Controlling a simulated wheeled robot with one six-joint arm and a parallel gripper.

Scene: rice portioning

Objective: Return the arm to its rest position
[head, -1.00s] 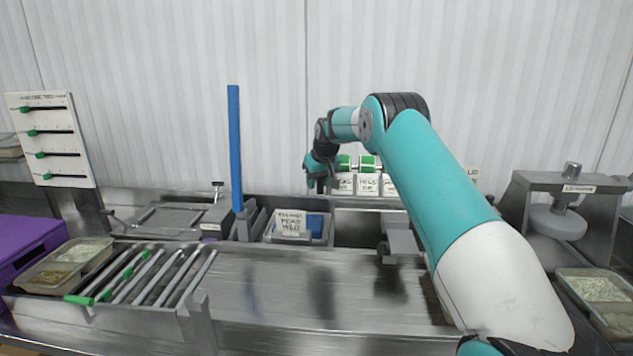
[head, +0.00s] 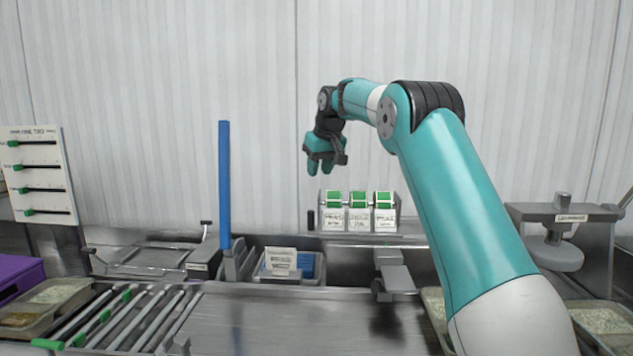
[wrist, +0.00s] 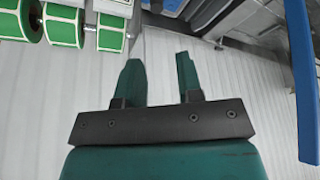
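My teal arm reaches up from the lower right in the head view. My gripper (head: 320,169) hangs in the air in front of the white wall, above and slightly left of the label rolls. In the wrist view my gripper (wrist: 161,75) shows two teal fingers apart, with nothing between them. The gripper touches nothing.
Green label rolls (head: 358,199) stand on the back ledge below the gripper. An upright blue bar (head: 224,185) rises left of it. A bin with a label card (head: 282,262), a roller conveyor (head: 125,318), food trays and a press (head: 553,245) line the bench.

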